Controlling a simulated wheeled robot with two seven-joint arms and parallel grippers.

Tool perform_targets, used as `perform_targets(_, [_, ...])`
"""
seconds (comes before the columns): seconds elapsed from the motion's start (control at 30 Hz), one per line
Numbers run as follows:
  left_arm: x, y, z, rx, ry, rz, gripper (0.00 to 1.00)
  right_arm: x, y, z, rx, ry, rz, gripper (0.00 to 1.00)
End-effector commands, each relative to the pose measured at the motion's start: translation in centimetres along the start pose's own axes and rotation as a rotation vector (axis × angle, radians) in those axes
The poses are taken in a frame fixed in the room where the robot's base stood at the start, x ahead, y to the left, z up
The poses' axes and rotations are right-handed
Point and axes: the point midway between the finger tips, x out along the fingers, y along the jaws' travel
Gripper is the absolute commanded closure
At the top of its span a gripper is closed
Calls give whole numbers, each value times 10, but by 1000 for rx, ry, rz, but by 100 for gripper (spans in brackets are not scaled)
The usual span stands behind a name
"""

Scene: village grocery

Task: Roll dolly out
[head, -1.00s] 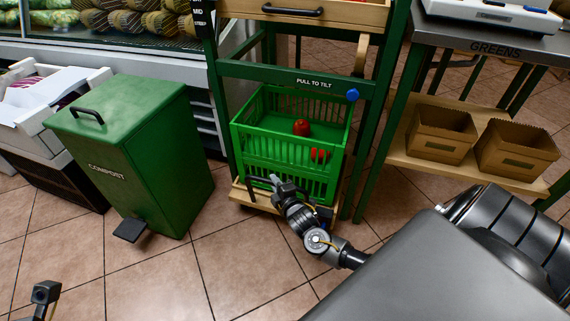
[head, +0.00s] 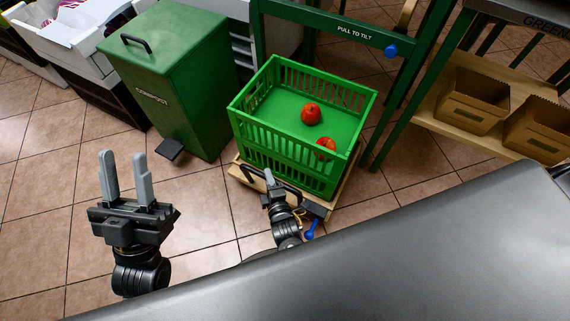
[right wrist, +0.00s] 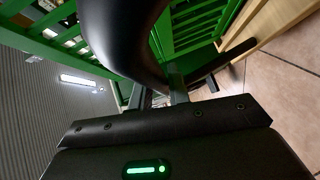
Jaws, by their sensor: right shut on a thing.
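The dolly (head: 320,206) is a low wooden platform on the tiled floor, with a black handle (head: 250,170) at its near side. A green slatted crate (head: 292,174) stands on it, holding two red, round items (head: 311,114). My right gripper (head: 268,178) is shut on the handle. The right wrist view shows a dark bar (right wrist: 226,64) by the fingers and green crate slats; the exact grip is partly hidden. My left gripper (head: 125,172) is open and empty, to the left of the dolly.
A green compost bin (head: 170,90) with a pedal (head: 171,150) stands left of the dolly. The green rack (head: 350,35) is behind it. A shelf with cardboard boxes (head: 470,100) is at right. Open tiled floor lies in front and to the left.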

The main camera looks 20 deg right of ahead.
Motion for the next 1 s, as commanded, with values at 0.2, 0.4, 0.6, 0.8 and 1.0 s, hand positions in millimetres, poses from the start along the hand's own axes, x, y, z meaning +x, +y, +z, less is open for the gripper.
perform_targets(0.2, [1,2,5,-5,-43,7,64,-8,-3,-18,-2,10,-1,100])
perform_targets(0.4, [1,3,6,-6,-52,9,64,-10,-4,-21,-3,13,-1,100])
perform_targets(0.6, [1,3,6,-6,-52,9,64,-10,-5,-21,-2,12,-1,100])
perform_targets(0.8, [1,3,6,-6,-51,8,64,-10,-4,-21,-2,12,-1,65])
perform_targets(1.0, [1,3,6,-6,-51,9,64,-10,-4,-20,-2,11,-1,60])
